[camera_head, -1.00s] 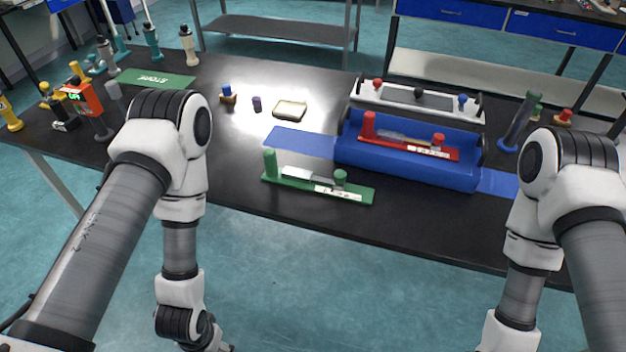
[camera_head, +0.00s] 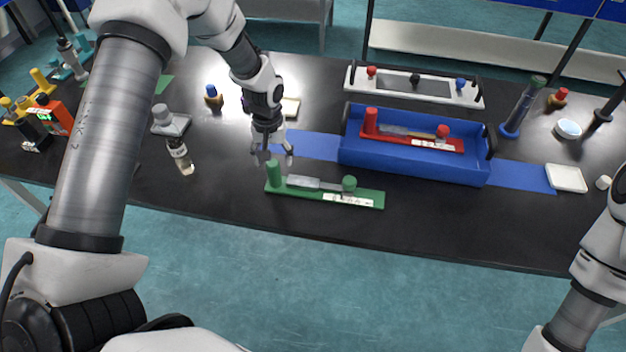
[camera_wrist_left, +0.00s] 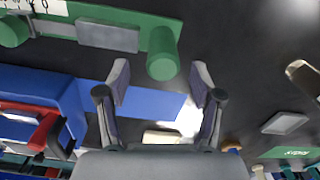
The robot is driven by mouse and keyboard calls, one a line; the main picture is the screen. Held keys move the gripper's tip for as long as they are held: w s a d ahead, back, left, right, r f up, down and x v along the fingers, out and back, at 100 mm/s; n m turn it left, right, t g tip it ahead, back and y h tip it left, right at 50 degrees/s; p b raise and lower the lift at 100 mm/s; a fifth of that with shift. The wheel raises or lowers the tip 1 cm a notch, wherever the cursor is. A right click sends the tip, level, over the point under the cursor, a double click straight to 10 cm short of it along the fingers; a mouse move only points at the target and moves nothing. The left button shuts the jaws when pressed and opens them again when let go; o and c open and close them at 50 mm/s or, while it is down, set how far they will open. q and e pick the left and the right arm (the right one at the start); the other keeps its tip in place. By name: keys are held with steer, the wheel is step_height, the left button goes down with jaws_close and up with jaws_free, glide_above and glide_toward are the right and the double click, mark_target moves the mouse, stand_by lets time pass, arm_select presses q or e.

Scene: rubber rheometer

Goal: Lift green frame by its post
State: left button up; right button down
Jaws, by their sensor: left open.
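The green frame (camera_head: 325,195) lies flat near the front edge of the black table, left of the blue crate. Its tall green post (camera_head: 273,174) stands upright at its left end, and a short round green knob (camera_head: 349,184) is at its right end. My left gripper (camera_head: 272,158) is open and empty, pointing down just behind and above the tall post. In the left wrist view the tall post (camera_wrist_left: 162,53) shows just beyond the gap between the open fingers (camera_wrist_left: 160,82), not between them. My right gripper is out of view; only part of that arm shows.
The blue crate (camera_head: 412,169) holds a red frame (camera_head: 413,144). A white frame (camera_head: 413,86) stands behind it. A blue strip (camera_head: 314,145) runs under the crate. A small bottle (camera_head: 180,157) stands to the left. The table right of the green frame is clear.

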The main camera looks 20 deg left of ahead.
arm_select(q)
steer(key=f, duration=0.3)
steer(key=f+p, duration=0.1)
steer(key=shift+w+a+f, duration=0.1)
steer(key=shift+a+f, duration=0.15)
steer(key=shift+d, duration=0.1)
steer(key=c, duration=0.3)
jaws_close()
